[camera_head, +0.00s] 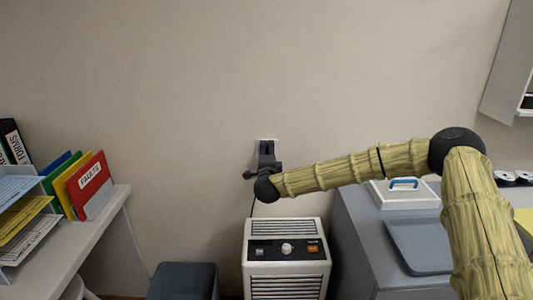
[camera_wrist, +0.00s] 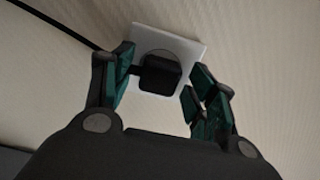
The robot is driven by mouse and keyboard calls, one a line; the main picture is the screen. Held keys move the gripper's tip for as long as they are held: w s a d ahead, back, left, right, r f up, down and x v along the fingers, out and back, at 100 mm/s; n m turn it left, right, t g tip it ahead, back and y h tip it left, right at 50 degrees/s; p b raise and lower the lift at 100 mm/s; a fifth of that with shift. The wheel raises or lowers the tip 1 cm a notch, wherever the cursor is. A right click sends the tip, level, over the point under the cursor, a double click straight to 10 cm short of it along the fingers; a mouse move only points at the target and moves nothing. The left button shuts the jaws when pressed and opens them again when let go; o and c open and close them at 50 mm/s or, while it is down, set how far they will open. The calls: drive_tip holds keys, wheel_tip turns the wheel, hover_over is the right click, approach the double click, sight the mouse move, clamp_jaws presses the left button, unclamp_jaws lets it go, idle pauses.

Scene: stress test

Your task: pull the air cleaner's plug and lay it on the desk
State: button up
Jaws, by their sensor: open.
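The black plug (camera_wrist: 160,74) sits in the white wall socket (camera_wrist: 191,50) in the wrist view, with its black cord running off to the upper left. My gripper (camera_wrist: 163,88) is open, with one finger on each side of the plug. The left finger is very close to the plug; I cannot tell whether it touches. A gap shows on the right. In the head view my gripper (camera_head: 266,150) is at the wall and hides the plug and most of the socket (camera_head: 267,140). The air cleaner (camera_head: 286,256) stands below, white with a dark control panel.
At left, a desk (camera_head: 96,222) holds colored folders (camera_head: 84,185) and paper trays (camera_head: 22,215). At right, a grey cabinet (camera_head: 352,240) carries a white box with a blue handle (camera_head: 404,190) and a grey tray (camera_head: 420,245). A dark bin (camera_head: 184,281) stands beside the air cleaner.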

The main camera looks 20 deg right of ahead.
idle(0.6)
clamp_jaws()
drive_tip(key=shift+s, duration=0.15)
drive_tip(key=shift+v, duration=2.65)
drive_tip(key=shift+s+f, duration=0.1)
drive_tip(key=shift+s, duration=0.15)
